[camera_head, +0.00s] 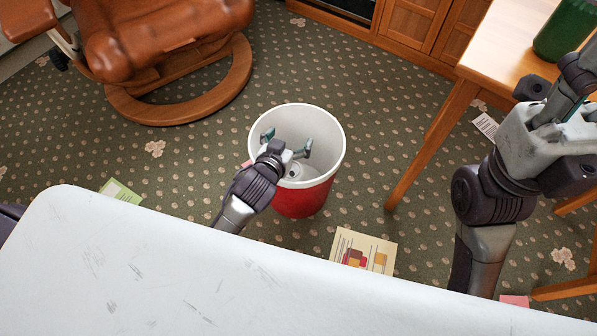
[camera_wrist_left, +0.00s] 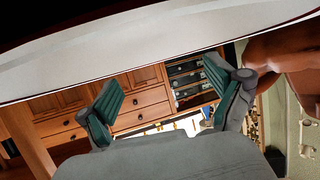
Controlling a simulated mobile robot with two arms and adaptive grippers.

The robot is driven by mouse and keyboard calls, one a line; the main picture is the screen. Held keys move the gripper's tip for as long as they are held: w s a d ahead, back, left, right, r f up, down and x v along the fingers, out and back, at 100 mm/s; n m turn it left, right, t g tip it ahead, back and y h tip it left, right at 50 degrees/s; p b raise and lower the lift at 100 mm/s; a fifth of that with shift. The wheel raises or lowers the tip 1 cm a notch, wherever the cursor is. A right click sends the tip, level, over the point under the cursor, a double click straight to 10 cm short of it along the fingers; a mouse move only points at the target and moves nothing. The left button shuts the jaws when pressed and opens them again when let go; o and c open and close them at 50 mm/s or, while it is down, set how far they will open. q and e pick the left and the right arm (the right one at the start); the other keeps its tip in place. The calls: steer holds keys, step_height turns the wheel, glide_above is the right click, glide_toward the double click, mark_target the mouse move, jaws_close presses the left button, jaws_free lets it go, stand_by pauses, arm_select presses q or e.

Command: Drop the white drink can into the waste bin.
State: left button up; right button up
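The waste bin (camera_head: 318,196), red outside and white inside, stands on the carpet beyond the white table. My left gripper (camera_head: 287,141) is over the bin's mouth, its two fingers spread apart with nothing between them. In the left wrist view the gripper (camera_wrist_left: 163,92) is also open and empty, with the bin's pale wall (camera_wrist_left: 150,42) across the top. A small white round thing, apparently the white drink can (camera_head: 293,171), shows low inside the bin, partly hidden by the gripper. My right gripper (camera_head: 572,92) is at the right edge; its fingers are not clear.
The white table (camera_head: 130,270) fills the front. A wooden side table (camera_head: 500,45) with a green container (camera_head: 566,30) stands at the right. A brown leather chair (camera_head: 150,40) is at the back left. A booklet (camera_head: 362,250) and a green card (camera_head: 120,191) lie on the carpet.

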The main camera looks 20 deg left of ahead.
arm_select(q)
steer(key=d+v, duration=0.1)
steer(key=v, duration=1.1)
steer(key=shift+a, duration=0.45)
